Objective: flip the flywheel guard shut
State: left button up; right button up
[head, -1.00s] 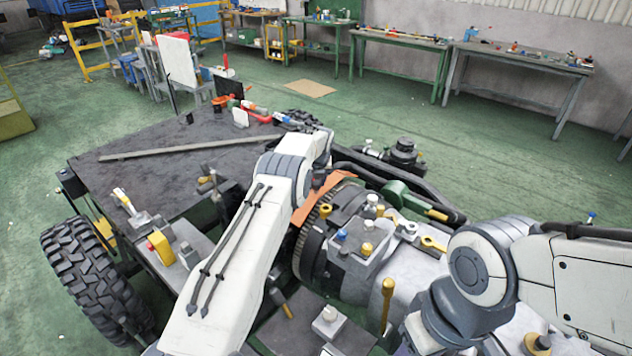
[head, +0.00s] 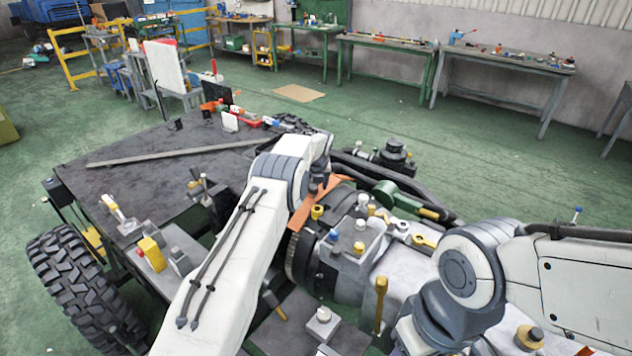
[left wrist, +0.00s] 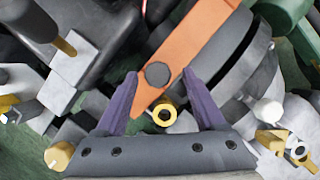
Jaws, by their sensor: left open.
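The flywheel guard is an orange plate (head: 312,203) over the flywheel, in the middle of the head view. In the left wrist view the orange guard (left wrist: 192,48) runs diagonally, with a round dark disc near its lower end. The flywheel (head: 293,258) is partly hidden by the guard and my arm. My left gripper (left wrist: 159,73) is open; its two purple fingers point at the guard's lower end, one on each side in the picture. Whether they touch it I cannot tell. In the head view, my left arm hides most of this gripper.
The engine block (head: 350,255) with several bolts and yellow fittings lies right of the guard. A green cylinder (head: 397,197) and dark hoses are behind it. A dark deck (head: 130,185) with a long bar is at left. My right arm covers the lower right.

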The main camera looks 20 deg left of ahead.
pick_arm(q)
jog(key=b+v, duration=0.3)
jog(key=v, duration=0.7)
jog(key=shift+d, duration=0.1)
jog(key=s+d+r+n+g+h, duration=0.1)
jog(key=s+d+r+n, duration=0.35)
jog(key=s+d, duration=0.5)
jog(key=s+d+r+n+h, duration=0.1)
jog(key=s+d+r+n, duration=0.2)
jog(key=s+d+n, duration=0.5)
jog(key=s+f+n+g, duration=0.3)
jog(key=s+n, duration=0.8)
jog(key=s, duration=2.2)
jog(key=shift+s+d+h, duration=0.35)
jog(key=shift+d+h, duration=0.05)
